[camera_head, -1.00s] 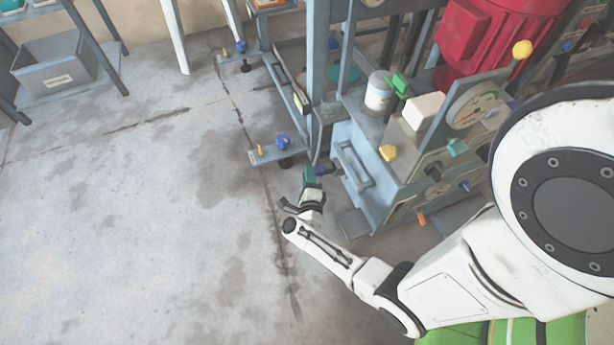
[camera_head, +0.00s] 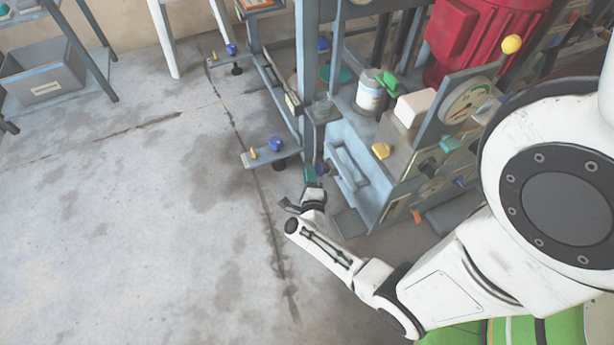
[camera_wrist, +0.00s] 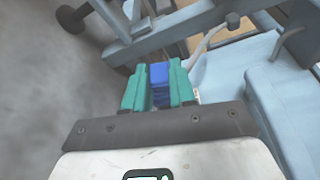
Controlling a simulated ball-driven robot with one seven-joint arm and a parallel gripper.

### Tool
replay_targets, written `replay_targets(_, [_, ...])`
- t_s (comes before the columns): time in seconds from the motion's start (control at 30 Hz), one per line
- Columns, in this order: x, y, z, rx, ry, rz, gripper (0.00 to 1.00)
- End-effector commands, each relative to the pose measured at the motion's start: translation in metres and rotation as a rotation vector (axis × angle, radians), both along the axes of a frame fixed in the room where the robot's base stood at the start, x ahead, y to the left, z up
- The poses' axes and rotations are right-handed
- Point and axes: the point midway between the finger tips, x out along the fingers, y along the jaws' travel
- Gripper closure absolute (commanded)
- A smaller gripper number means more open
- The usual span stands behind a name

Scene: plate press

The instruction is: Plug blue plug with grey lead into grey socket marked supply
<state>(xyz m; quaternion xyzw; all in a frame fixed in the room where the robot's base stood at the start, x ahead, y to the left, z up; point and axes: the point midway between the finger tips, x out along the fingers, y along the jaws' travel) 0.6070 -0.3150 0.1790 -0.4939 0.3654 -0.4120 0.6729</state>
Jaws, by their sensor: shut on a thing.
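My gripper (camera_head: 309,174) is low beside the blue-grey press frame in the head view, its teal fingers pointing away from me. In the wrist view my gripper (camera_wrist: 159,88) is shut on a blue plug (camera_wrist: 159,76), which sits between the two teal fingers. A little of the blue plug (camera_head: 321,170) shows beside the fingers in the head view. A pale grey lead (camera_wrist: 205,42) curves up past the right finger; whether it joins the held plug is hidden. I cannot make out a grey socket marked supply in either view.
The press base (camera_head: 372,190) stands close to the right of my gripper. A bracket (camera_head: 262,157) with a blue knob (camera_head: 275,143) juts out at the left. A red motor (camera_head: 480,40) and a gauge (camera_head: 466,100) are at the upper right. Open floor (camera_head: 130,230) lies left.

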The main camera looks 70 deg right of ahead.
Motion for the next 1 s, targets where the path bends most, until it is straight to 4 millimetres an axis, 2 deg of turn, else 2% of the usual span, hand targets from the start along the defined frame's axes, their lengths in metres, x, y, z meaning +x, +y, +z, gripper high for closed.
replay_targets(0.5, [-0.0086,-0.0077,-0.0031,-0.001,0.001,-0.001,1.0])
replay_targets(0.53, [-0.0085,-0.0077,-0.0028,-0.001,0.001,0.0,0.73])
replay_targets(0.83, [-0.0082,-0.0075,-0.0027,-0.001,0.0,0.0,0.45])
replay_targets(1.0, [-0.0083,-0.0073,-0.0031,0.0,0.0,0.0,0.45])
